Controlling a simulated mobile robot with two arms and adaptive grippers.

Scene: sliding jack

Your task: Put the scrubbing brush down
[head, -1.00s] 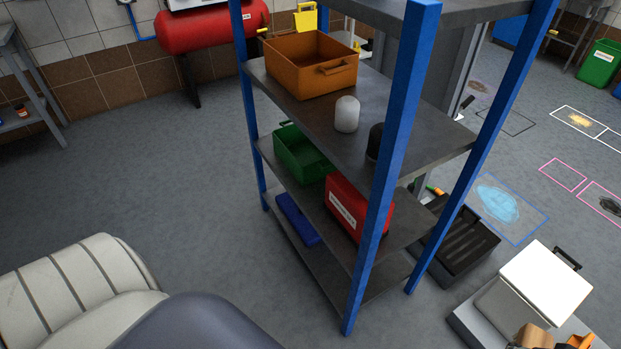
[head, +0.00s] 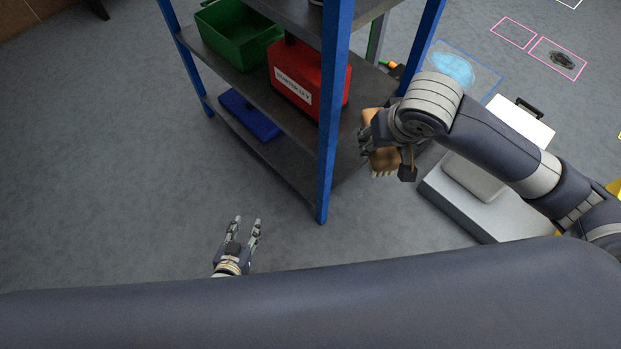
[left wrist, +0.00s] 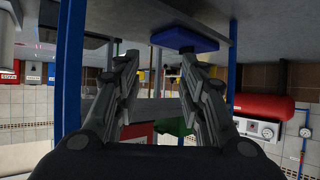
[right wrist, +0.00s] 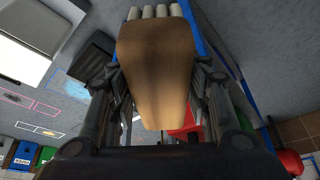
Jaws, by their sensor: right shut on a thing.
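The scrubbing brush (head: 384,160) has a brown wooden body and pale bristles. In the head view it is beside the front right post of the shelf rack, partly hidden by my right gripper (head: 386,150). In the right wrist view the brush (right wrist: 157,70) fills the middle, with its bristles at the top. My right gripper (right wrist: 158,110) is shut on it. My left gripper (head: 246,228) is low in front of the rack, its fingers apart and empty. The left wrist view also shows its open fingers (left wrist: 165,58).
The blue-post shelf rack (head: 333,110) holds a green crate (head: 238,42), a red starter box (head: 300,82) and a blue item (head: 250,115) low down. A grey platform (head: 455,205) with a white-topped box (head: 515,125) stands at the right.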

